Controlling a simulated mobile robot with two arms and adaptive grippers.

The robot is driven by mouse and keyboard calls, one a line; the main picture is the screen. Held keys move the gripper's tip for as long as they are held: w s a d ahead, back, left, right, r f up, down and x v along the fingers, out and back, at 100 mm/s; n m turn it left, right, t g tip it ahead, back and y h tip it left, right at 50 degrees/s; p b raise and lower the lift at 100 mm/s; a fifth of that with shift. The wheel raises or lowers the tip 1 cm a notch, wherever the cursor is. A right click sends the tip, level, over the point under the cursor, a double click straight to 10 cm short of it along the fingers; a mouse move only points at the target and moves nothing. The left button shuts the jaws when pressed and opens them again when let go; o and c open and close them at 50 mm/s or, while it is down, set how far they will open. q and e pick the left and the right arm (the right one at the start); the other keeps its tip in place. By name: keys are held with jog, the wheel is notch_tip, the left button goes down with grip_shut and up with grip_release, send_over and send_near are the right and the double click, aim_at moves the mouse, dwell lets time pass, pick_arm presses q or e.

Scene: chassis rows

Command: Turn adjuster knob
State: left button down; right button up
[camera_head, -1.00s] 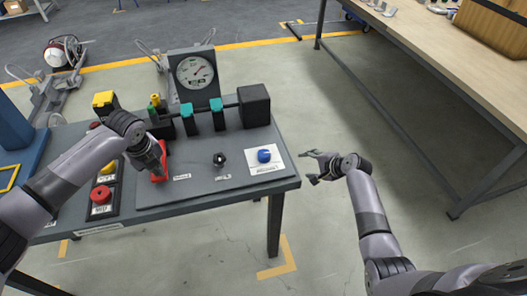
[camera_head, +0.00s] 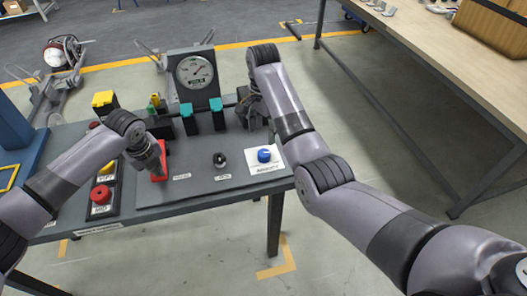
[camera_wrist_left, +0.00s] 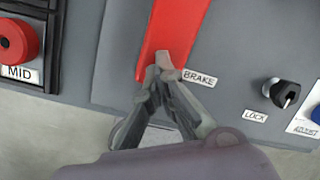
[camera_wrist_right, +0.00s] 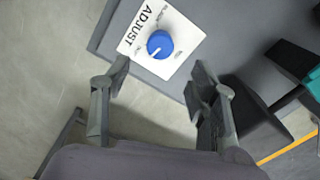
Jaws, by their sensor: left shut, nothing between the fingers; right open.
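The blue adjuster knob (camera_head: 264,155) sits on a white plate (camera_head: 250,160) at the panel's right end. In the right wrist view the knob (camera_wrist_right: 159,43) has a white pointer mark, and the plate reads ADJUST. My right gripper (camera_wrist_right: 158,76) is open and empty, with the knob beyond its fingertips and not touched. In the head view the right gripper (camera_head: 250,112) is partly hidden by its own arm, near the black block. My left gripper (camera_wrist_left: 163,62) is shut with its tips against or just over the lower end of the red BRAKE lever (camera_wrist_left: 170,30).
A black LOCK key switch (camera_head: 220,160) lies left of the knob. Teal-topped posts (camera_head: 217,110) and a round gauge (camera_head: 195,72) stand behind. A red MID button (camera_head: 101,194) is at the left. Open floor lies right of the panel; a wooden workbench (camera_head: 440,50) stands beyond.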

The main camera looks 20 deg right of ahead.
aim_at(264, 153)
notch_tip(264, 153, down, 10)
jog(key=shift+r, duration=0.15)
dwell(0.3)
jog(key=c, duration=1.2)
jog(key=shift+o, duration=0.2)
